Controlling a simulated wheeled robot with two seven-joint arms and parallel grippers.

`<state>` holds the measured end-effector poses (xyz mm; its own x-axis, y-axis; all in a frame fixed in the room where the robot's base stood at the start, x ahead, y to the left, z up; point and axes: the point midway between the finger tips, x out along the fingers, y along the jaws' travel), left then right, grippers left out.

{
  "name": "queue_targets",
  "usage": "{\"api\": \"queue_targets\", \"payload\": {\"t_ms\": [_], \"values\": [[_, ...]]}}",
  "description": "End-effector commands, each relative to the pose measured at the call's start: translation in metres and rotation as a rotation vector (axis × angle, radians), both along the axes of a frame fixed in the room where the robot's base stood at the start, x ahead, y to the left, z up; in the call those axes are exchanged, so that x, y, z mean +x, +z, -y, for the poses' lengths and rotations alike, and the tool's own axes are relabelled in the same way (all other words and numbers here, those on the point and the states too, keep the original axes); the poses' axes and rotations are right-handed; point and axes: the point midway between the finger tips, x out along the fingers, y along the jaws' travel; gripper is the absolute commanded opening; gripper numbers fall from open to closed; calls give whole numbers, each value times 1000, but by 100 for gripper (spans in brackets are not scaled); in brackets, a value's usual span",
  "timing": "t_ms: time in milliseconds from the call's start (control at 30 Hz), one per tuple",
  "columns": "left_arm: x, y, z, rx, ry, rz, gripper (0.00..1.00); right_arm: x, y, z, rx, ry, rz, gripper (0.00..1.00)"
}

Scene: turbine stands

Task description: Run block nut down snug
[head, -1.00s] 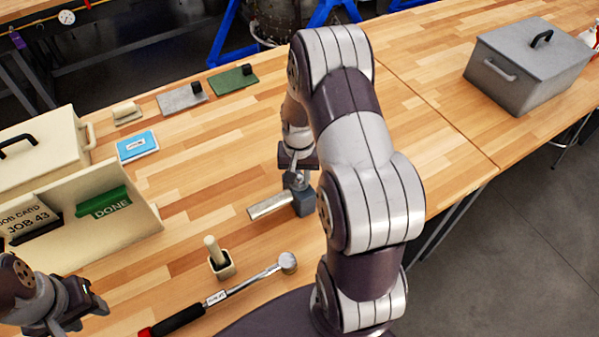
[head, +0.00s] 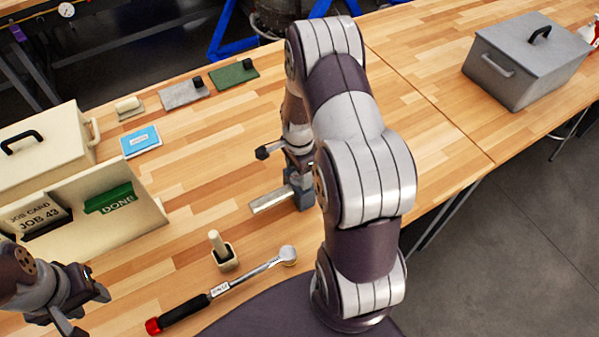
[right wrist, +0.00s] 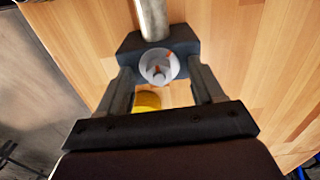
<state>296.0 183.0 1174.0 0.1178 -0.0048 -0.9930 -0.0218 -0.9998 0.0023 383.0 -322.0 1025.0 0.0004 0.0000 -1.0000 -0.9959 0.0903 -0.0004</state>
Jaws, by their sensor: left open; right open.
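A dark grey-blue block (head: 303,198) with a silver bar (head: 270,199) running out of its left side sits on the bench, partly hidden by my right arm. In the right wrist view the block (right wrist: 130,45) carries a pale round nut-like piece (right wrist: 158,66) with orange marks inside it. My right gripper (right wrist: 160,76) is open, its fingers to either side of that round piece; contact cannot be told. It also shows above the block in the head view (head: 297,163). My left gripper (head: 88,305) is open and empty at lower left.
A torque wrench (head: 225,288) and a small cup with a peg (head: 222,255) lie in front. A card stand (head: 145,215), blue booklet (head: 140,141) and beige box (head: 50,150) are left. A grey toolbox (head: 515,75) is at right. A yellow piece (right wrist: 147,101) shows between my right fingers.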

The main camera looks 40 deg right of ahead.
Motion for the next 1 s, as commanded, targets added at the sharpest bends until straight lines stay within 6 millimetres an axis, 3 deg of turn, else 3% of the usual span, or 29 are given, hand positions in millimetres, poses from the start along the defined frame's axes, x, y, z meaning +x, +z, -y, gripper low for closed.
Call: {"api": "queue_targets", "payload": {"t_ms": [267,700,1000], "values": [[0,5,0,0,0,0,43,0,6,0,0,0,0,67],[0,44,0,0,0,0,43,0,52,0,0,0,1,67],[0,42,0,0,0,0,43,0,50,0,0,0,0,67]]}}
